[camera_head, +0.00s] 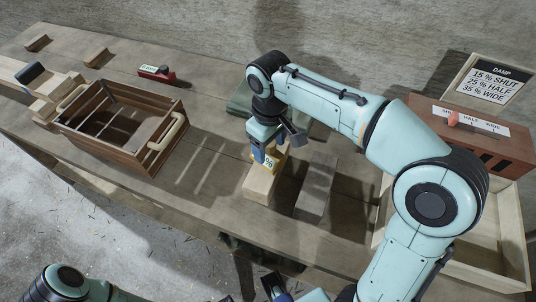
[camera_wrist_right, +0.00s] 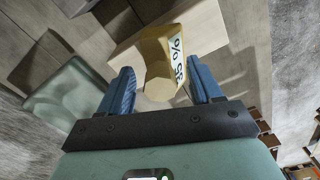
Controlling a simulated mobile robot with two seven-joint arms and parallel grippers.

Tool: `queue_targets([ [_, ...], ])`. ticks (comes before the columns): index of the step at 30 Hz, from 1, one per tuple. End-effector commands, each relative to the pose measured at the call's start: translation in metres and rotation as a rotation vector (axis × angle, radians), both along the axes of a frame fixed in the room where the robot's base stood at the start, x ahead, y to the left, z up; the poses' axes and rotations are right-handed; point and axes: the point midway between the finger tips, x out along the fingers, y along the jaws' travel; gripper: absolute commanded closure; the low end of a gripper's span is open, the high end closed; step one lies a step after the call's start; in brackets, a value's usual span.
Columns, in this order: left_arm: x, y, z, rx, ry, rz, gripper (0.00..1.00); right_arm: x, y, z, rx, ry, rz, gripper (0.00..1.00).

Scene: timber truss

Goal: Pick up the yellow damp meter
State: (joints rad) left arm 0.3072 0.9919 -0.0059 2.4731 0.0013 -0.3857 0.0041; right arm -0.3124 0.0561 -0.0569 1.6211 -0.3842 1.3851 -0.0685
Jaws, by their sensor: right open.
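The yellow damp meter (camera_wrist_right: 160,62), with a white "35 %" label, stands at the pale timber block. In the head view the meter (camera_head: 269,164) shows only partly, behind my right gripper (camera_head: 262,155). In the right wrist view my right gripper (camera_wrist_right: 160,88) is open, its two blue fingers on either side of the meter's near end. I see gaps beside the fingers and no clear grip. My left arm shows at the bottom left of the head view. A blue and dark piece at the bottom edge may be my left gripper, mostly cut off.
The pale timber block (camera_head: 262,187) lies beside a grey block (camera_head: 315,188). A wooden crate (camera_head: 110,150) with handles stands to the left, a red tool (camera_head: 157,74) behind it. A greenish translucent object (camera_head: 240,100) lies behind the gripper. A DAMP sign (camera_head: 492,82) stands at right.

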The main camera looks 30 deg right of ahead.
Motion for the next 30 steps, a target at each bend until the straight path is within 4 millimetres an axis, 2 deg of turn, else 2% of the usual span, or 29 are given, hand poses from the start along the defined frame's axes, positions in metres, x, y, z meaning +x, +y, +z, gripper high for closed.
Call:
queue_targets([
  [5, 0.0, 0.0, 0.0, 0.0, 0.0, 0.0, 0.57, 0.0, 0.0, 0.0, 0.0, -0.001, 0.0, 0.36],
  [9, 0.0, 0.0, 0.0, 0.0, 0.0, 0.0, 0.57, 0.0, 0.0, 0.0, 0.0, 0.0, 0.0, 0.81],
  [11, 0.0, 0.0, 0.0, 0.0, 0.0, 0.0, 0.57, 0.0, 0.0, 0.0, 0.0, 0.0, 0.0, 1.0],
  [19, 0.0, 0.0, 0.001, 0.0, 0.0, 0.0, 0.57, 0.0, 0.0, 0.001, 0.0, -0.001, 0.0, 1.0],
  [22, 0.001, 0.0, 0.002, 0.0, -0.001, 0.0, 0.57, 0.001, 0.0, 0.008, 0.0, -0.003, 0.0, 1.0],
  [26, 0.002, 0.0, 0.008, 0.0, -0.002, 0.0, 0.57, 0.001, 0.0, 0.029, 0.001, -0.007, 0.0, 1.0],
  [30, 0.005, 0.0, 0.016, 0.0, -0.006, 0.0, 0.57, 0.001, 0.0, 0.06, 0.001, -0.006, 0.0, 1.0],
])
